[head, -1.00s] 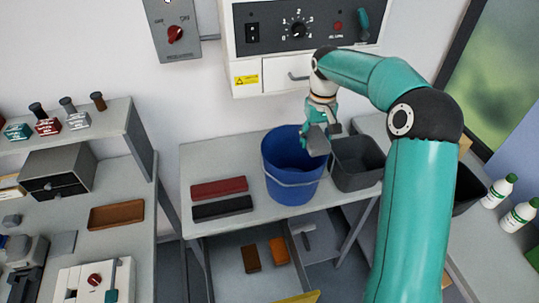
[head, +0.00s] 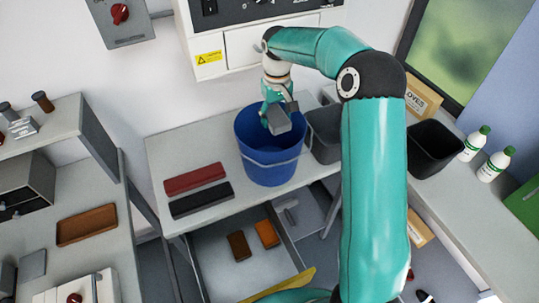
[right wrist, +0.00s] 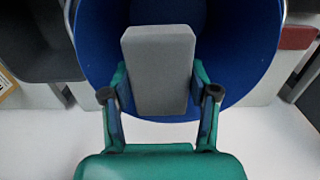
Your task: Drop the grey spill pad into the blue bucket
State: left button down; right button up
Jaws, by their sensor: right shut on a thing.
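The grey spill pad (right wrist: 158,70) is between the fingers of my right gripper (right wrist: 160,97), which is shut on it, in the right wrist view. In the head view the pad (head: 279,122) hangs over the mouth of the blue bucket (head: 270,165). The bucket stands upright on the grey table, with a pale handle across its front. In the right wrist view the bucket's blue inside (right wrist: 235,55) lies behind the pad. My right gripper (head: 277,103) points down at the bucket's opening. My left gripper is not in view.
A grey bin (head: 323,135) stands right beside the bucket. A red tray (head: 194,179) and a black tray (head: 201,200) lie to its left. White bottles (head: 474,143) stand on the right bench.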

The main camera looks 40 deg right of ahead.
jog(key=shift+f, duration=0.15)
jog(key=o, duration=1.1)
notch_tip(320, 180, up, 12)
jog(key=shift+f, duration=0.1)
dwell(0.5)
